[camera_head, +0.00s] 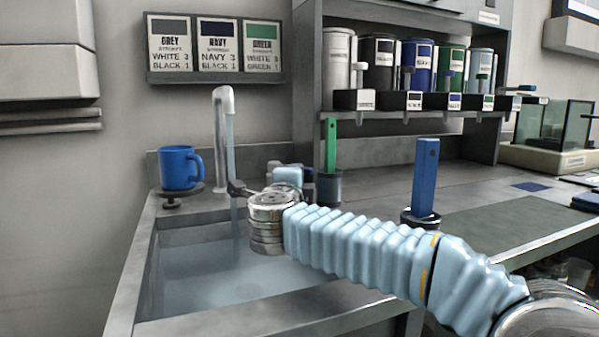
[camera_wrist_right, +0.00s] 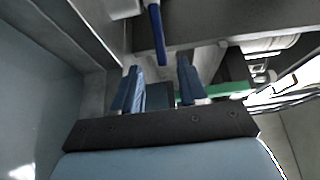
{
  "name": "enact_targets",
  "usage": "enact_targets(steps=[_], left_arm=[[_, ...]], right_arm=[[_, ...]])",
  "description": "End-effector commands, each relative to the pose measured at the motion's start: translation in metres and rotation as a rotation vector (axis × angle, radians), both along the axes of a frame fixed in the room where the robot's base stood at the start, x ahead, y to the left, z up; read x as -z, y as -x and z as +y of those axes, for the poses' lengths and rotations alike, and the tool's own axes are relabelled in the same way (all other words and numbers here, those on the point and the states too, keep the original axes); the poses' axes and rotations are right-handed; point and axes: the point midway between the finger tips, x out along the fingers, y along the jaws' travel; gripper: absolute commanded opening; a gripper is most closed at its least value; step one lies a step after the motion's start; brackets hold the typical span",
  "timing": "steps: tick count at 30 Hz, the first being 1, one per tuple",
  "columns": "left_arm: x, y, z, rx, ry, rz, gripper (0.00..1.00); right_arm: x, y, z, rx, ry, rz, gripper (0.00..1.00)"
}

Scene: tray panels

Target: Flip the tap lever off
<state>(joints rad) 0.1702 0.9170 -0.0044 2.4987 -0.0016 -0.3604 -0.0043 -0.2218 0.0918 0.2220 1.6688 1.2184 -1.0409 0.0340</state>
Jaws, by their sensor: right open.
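The silver tap (camera_head: 221,130) stands at the back of the sink (camera_head: 137,265). A pale stream runs down from its spout into the basin. A short dark piece (camera_head: 238,188) juts beside the tap's foot; I cannot tell whether it is the lever. In the right wrist view, a blue rod on a grey stem (camera_wrist_right: 158,38), seemingly the lever, lies ahead of and between my fingers, apart from them. My right gripper (camera_wrist_right: 160,82) is open and empty. In the head view it shows only partly, behind my wrist (camera_head: 288,174). My left gripper is not in view.
A blue mug (camera_head: 178,167) stands on a small stand at the sink's back left corner. Upright green (camera_head: 330,145) and blue (camera_head: 426,176) handles stand in dark holders close to my right arm. Shelved canisters (camera_head: 417,62) line the back.

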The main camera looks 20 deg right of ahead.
Motion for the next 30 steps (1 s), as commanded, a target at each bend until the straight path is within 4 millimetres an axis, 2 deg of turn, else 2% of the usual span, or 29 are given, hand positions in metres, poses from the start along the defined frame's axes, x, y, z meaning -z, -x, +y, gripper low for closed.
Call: enact_targets(steps=[3, 10, 15, 23, 30], left_arm=[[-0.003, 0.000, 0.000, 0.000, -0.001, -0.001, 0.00], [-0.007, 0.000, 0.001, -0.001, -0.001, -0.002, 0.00], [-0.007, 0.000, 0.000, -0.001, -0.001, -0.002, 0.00], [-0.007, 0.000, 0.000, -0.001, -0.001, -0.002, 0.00], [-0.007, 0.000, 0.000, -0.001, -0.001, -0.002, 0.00]], right_arm=[[0.000, -0.024, -0.015, 0.002, -0.001, 0.002, 0.43], [0.000, -0.057, -0.036, 0.001, -0.001, 0.001, 0.43], [0.000, -0.067, -0.042, 0.000, 0.000, 0.000, 0.43], [0.000, -0.068, -0.042, 0.000, 0.000, 0.000, 0.43], [0.000, -0.068, -0.042, 0.000, 0.000, 0.000, 0.07]])
